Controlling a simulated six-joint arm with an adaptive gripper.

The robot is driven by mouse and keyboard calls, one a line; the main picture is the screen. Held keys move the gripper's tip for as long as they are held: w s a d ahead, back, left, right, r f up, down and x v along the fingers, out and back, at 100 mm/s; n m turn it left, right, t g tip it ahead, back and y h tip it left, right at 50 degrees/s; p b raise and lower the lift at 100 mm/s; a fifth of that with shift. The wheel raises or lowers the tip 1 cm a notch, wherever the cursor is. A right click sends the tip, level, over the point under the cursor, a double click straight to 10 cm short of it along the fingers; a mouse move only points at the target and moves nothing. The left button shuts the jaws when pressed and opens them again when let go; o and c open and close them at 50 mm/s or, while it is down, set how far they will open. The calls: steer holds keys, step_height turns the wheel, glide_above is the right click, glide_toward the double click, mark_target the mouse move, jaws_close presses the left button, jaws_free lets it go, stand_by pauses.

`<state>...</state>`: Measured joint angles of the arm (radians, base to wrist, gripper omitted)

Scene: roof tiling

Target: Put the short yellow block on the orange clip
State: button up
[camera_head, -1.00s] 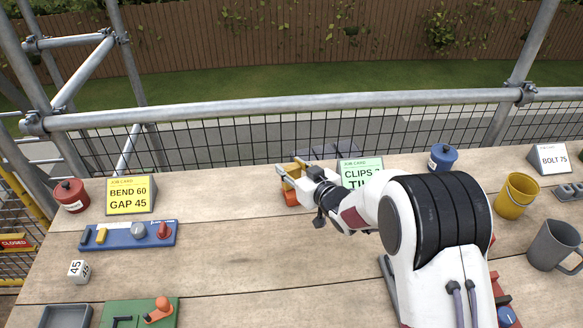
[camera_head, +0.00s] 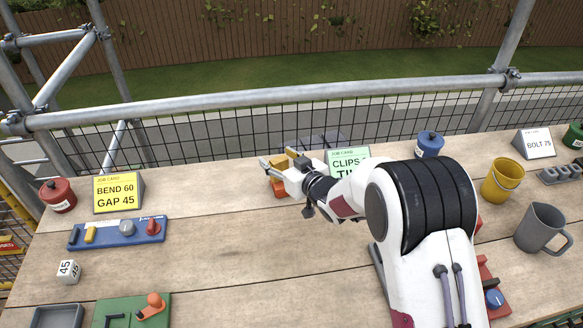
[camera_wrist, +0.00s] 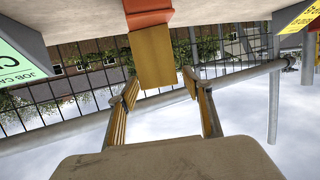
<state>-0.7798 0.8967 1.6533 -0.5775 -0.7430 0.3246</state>
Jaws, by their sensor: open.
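The orange clip (camera_head: 280,188) stands on the wooden table near the middle of the back edge, left of the green card. The short yellow block (camera_head: 279,165) is on top of it, partly hidden by my gripper in the head view. In the upside-down wrist view the yellow block (camera_wrist: 153,58) directly adjoins the orange clip (camera_wrist: 148,12). My gripper (camera_head: 277,158) is open at the block, with a finger toward either side. In the wrist view the fingers (camera_wrist: 160,86) are apart, with clear space between them; contact with the block cannot be told.
The green job card (camera_head: 348,162) stands close to the right of my gripper. A yellow job card (camera_head: 118,193), a red pot (camera_head: 58,195) and a blue fixture (camera_head: 117,233) are left. A blue pot (camera_head: 429,145) and yellow bucket (camera_head: 502,181) are right. The table's middle front is clear.

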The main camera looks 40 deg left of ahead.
steer(key=v, duration=1.2)
stand_by(0.3)
steer(key=shift+w, duration=0.1)
stand_by(0.6)
steer(key=w+d+r+m+t+h, duration=0.1)
steer(key=w+d+r+m+h, duration=0.2)
steer(key=d, duration=0.5)
steer(key=w+d+r+t+h, duration=0.2)
steer(key=d+r, duration=0.2)
steer(key=d, duration=0.3)
steer(key=w+d+r+m+t+h, duration=0.1)
steer(key=w+d+r+m+h, duration=0.2)
steer(key=d, duration=0.5)
steer(key=s+d+r+m+h, duration=0.1)
steer(key=s+d+r+h, duration=0.15)
steer(key=d, duration=0.55)
steer(key=s+d+r+m+h, duration=0.1)
steer(key=s+d+r+m, duration=0.2)
steer(key=d, duration=0.5)
steer(key=s+d+m+g, duration=0.1)
steer(key=s+d, duration=0.3)
steer(key=s, duration=0.4)
steer(key=s+d+m+g+h, duration=0.1)
steer(key=s+d, duration=0.3)
steer(key=s, duration=0.4)
steer(key=s+d+f+m+g+h, duration=0.1)
steer(key=s+d, duration=0.3)
steer(key=s, duration=0.4)
steer(key=shift+s+d+g, duration=0.35)
steer(key=shift+g, duration=0.25)
